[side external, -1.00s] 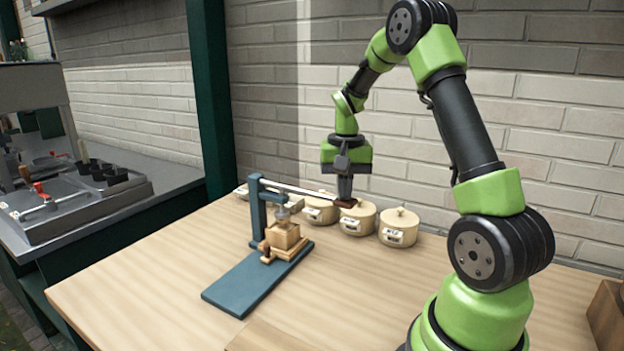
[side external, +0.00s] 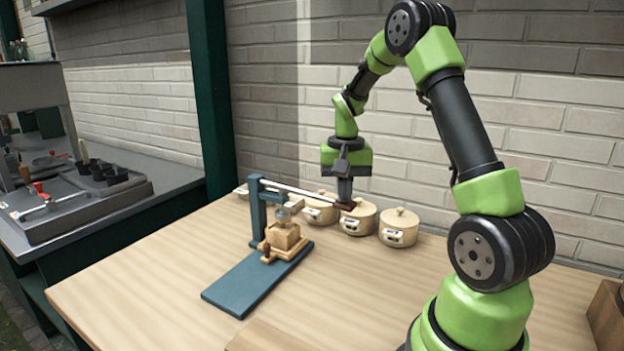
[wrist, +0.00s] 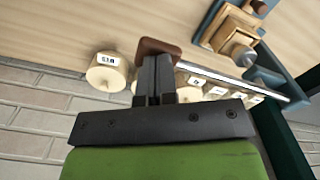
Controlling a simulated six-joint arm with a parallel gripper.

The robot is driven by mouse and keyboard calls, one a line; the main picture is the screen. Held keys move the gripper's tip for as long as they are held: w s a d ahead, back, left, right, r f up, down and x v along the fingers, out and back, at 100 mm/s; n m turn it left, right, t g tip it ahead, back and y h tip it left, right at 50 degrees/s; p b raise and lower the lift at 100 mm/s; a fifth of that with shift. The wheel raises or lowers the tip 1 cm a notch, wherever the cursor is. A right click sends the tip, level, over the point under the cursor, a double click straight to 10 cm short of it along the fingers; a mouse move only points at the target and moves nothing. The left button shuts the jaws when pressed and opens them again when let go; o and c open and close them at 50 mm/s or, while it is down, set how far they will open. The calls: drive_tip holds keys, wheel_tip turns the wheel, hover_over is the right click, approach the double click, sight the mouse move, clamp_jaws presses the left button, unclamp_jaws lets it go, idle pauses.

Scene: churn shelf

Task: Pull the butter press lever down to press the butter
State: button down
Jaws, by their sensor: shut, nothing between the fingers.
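The butter press has a blue base (side external: 256,281), a blue post and a silver lever (side external: 300,190) that slopes slightly down to the right. The lever ends in a brown handle (side external: 347,205), also seen in the wrist view (wrist: 160,45). A round metal plunger (side external: 282,214) hangs under the lever over a wooden mould block (side external: 283,236); whether they touch is unclear. My gripper (side external: 345,198) is shut and empty, pointing down, with its fingertips at the top of the handle. In the wrist view, the shut fingers (wrist: 154,62) overlap the handle; exact contact is hidden.
Several cream lidded pots (side external: 399,228) stand in a row behind the lever, close under the handle, by the brick wall (side external: 500,110). A brown box (side external: 607,315) sits at the right edge.

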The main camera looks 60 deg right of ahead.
drive_tip(key=shift+f, duration=1.1)
idle(2.4)
drive_tip(key=shift+r, duration=0.15)
wheel_tip(320, 180, up, 12)
idle(1.2)
idle(0.4)
drive_tip(key=s+a+r+n+t, duration=0.1)
drive_tip(key=a+r+n+t, duration=0.1)
drive_tip(key=a, duration=0.4)
drive_tip(key=s+a+r+n+t, duration=0.1)
drive_tip(key=a+r+n, duration=0.15)
drive_tip(key=a, duration=0.35)
drive_tip(key=s+a+f+n+t+y, duration=0.1)
drive_tip(key=s+a+n+t+y, duration=0.1)
drive_tip(key=s+a, duration=0.7)
drive_tip(key=shift+s+a+n+t, duration=0.15)
drive_tip(key=shift+a+n+t, duration=0.7)
drive_tip(key=shift+t, duration=0.25)
